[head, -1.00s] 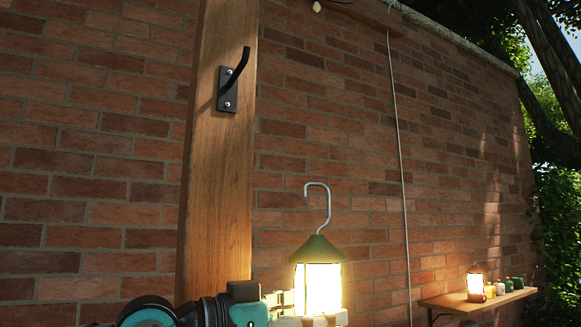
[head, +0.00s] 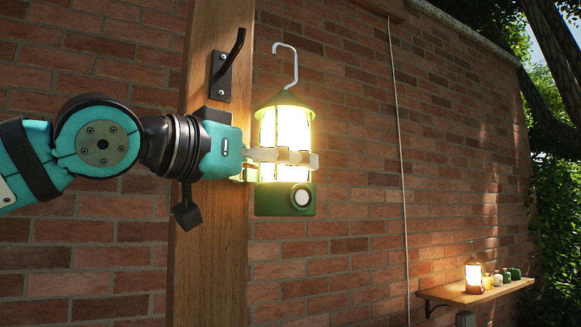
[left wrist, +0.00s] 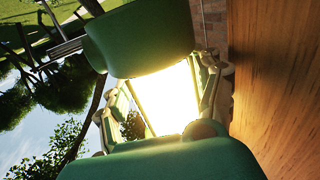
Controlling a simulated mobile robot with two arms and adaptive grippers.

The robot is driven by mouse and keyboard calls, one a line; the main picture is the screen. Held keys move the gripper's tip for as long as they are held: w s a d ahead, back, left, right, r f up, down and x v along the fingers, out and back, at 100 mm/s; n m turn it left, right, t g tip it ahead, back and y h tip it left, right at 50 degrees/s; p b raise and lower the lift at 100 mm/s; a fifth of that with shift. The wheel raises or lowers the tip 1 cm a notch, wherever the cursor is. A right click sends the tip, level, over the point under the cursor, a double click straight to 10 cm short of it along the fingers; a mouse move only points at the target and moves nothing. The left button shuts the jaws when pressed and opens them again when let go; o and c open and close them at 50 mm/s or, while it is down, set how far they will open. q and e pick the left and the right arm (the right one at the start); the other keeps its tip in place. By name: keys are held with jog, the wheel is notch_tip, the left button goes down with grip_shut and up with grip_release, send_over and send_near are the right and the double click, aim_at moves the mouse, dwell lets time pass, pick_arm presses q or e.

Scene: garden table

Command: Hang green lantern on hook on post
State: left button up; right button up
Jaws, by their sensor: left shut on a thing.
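The green lantern (head: 285,198) is lit and upright in the head view, with a metal hanger hook (head: 295,65) on top. My left gripper (head: 300,157) is shut around its glowing middle. In the left wrist view the lantern (left wrist: 165,95) fills the middle, its green top and base on either side of the light. The black hook (head: 233,55) is screwed to the wooden post (head: 208,270). The lantern's hanger is to the right of the black hook and apart from it in the picture, at about the same height. My right gripper is not in view.
A brick wall (head: 340,230) stands behind the post. A wooden shelf (head: 455,295) at the lower right holds another lit lantern (head: 473,277) and several small jars. A thin cable (head: 399,150) hangs down the wall. The post (left wrist: 285,80) is close by in the left wrist view.

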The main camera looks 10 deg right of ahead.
pick_arm(q)
jog(key=s+a, duration=0.1)
jog(key=a, duration=0.1)
jog(key=a+f+b, duration=0.1)
jog(key=a, duration=0.2)
jog(key=s+a, duration=0.1)
jog(key=a, duration=0.1)
jog(key=shift+s+a+f+b, duration=0.2)
jog(key=shift+s+b, duration=0.1)
jog(key=shift+b, duration=0.1)
jog(key=shift+w+d+f+b, duration=0.15)
jog(key=shift+f+b, duration=0.2)
jog(key=o, duration=1.4)
jog(key=shift+o, duration=1.3)
jog(key=shift+s+d, duration=0.1)
jog(key=shift+s, duration=0.1)
jog(key=shift+w+f, duration=0.1)
jog(key=shift+w, duration=0.05)
jog(key=shift+a, duration=0.2)
